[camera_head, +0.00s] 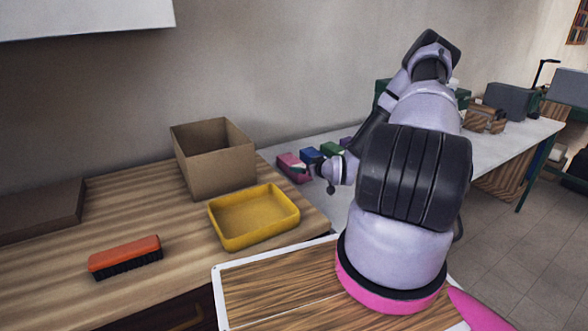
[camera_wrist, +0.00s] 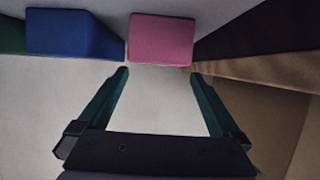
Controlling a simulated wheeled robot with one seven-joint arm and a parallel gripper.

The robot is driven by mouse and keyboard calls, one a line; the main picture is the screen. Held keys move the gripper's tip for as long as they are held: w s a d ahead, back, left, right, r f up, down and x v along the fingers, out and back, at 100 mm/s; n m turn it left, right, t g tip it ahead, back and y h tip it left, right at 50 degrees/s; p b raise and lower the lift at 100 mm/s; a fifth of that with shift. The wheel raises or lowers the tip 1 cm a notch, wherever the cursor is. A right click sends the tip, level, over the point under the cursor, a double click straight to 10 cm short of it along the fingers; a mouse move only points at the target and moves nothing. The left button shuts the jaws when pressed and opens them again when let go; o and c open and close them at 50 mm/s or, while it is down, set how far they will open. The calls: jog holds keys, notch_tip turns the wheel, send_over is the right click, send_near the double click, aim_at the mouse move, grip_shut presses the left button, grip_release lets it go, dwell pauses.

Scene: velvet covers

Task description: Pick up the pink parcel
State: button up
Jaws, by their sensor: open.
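The pink parcel (camera_head: 293,167) lies on the pale table (camera_head: 275,151), just right of the wooden counter in the head view. In the wrist view the pink parcel (camera_wrist: 161,39) is at the top middle, just beyond the fingertips. My gripper (camera_wrist: 158,72) is open, with its two dark green fingers apart and bare table between them. It is empty. In the head view my gripper (camera_head: 303,170) is small and close by the parcel, and partly hard to make out.
A blue block (camera_wrist: 72,34) sits close to the parcel's left in the wrist view; a green block (camera_wrist: 12,36) is further left. The counter's brown edge (camera_wrist: 262,82) rises close on the right. A cardboard box (camera_head: 216,165), yellow tray (camera_head: 253,219) and orange brush (camera_head: 125,256) are on the counter.

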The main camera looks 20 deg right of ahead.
aim_at(299, 166)
jog(key=x, duration=0.7)
jog(key=shift+d+f, duration=0.15)
jog(key=shift+f, duration=0.25)
jog(key=c, duration=1.3)
jog(key=shift+c, duration=1.1)
jog(key=shift+r, duration=0.15)
